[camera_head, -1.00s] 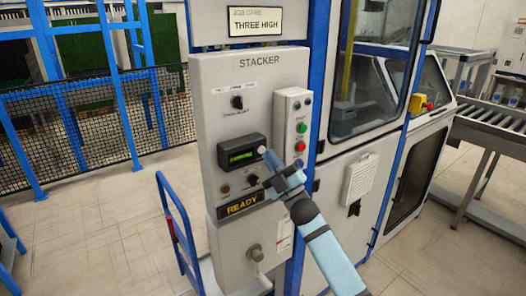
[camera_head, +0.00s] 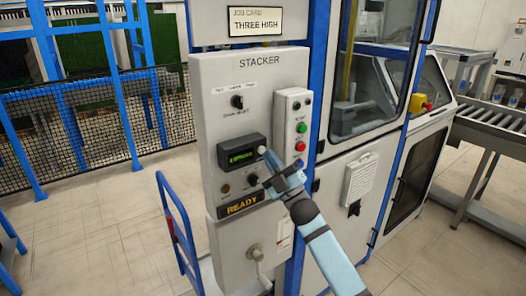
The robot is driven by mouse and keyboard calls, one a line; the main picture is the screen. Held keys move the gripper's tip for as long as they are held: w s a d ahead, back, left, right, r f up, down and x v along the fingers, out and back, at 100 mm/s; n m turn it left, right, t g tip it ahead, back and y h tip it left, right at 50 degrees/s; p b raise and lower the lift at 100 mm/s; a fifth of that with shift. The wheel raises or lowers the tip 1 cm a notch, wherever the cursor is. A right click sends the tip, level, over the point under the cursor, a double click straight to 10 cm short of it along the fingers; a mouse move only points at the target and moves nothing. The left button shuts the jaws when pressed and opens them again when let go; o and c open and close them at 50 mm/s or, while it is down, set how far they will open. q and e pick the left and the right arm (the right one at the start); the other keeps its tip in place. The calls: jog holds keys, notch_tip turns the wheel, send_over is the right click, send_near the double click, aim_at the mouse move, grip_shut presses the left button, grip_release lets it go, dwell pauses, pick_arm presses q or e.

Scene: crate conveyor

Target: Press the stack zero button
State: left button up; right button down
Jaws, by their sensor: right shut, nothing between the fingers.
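The grey STACKER panel (camera_head: 208,120) stands upright in the middle of the view. It carries a dark counter box with a lit green display (camera_head: 240,157). Below the display are a small amber-brown round part (camera_head: 226,189) and a dark knob (camera_head: 253,179). My right gripper (camera_head: 263,151) is shut and empty, its tip at the right edge of the counter box. Whether the tip touches anything is unclear. No button label reading stack zero is legible, and the gripper hides what lies behind its tip. My left gripper is out of view.
A side box (camera_head: 289,105) holds a green button (camera_head: 301,128) and a red button (camera_head: 299,147). A selector switch (camera_head: 237,101) sits above the display, and a READY sign (camera_head: 241,203) below. A blue cart handle (camera_head: 177,225) stands left of the panel. Open floor lies further left.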

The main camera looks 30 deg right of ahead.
jog(key=shift+w, duration=0.15)
jog(key=shift+w, duration=0.3)
jog(key=shift+w+b, duration=0.3)
jog(key=shift+b, duration=0.05)
dwell(0.6)
jog(key=shift+r, duration=0.45)
dwell(0.6)
jog(key=shift+s+a+f, duration=0.1)
jog(key=shift+s+f, duration=0.1)
jog(key=shift+f, duration=0.05)
jog(key=shift+s+f, duration=0.1)
jog(key=shift+s, duration=0.15)
jog(key=s, duration=0.3)
jog(key=s+p, duration=0.1)
jog(key=s, duration=0.1)
jog(key=shift+d, duration=0.25)
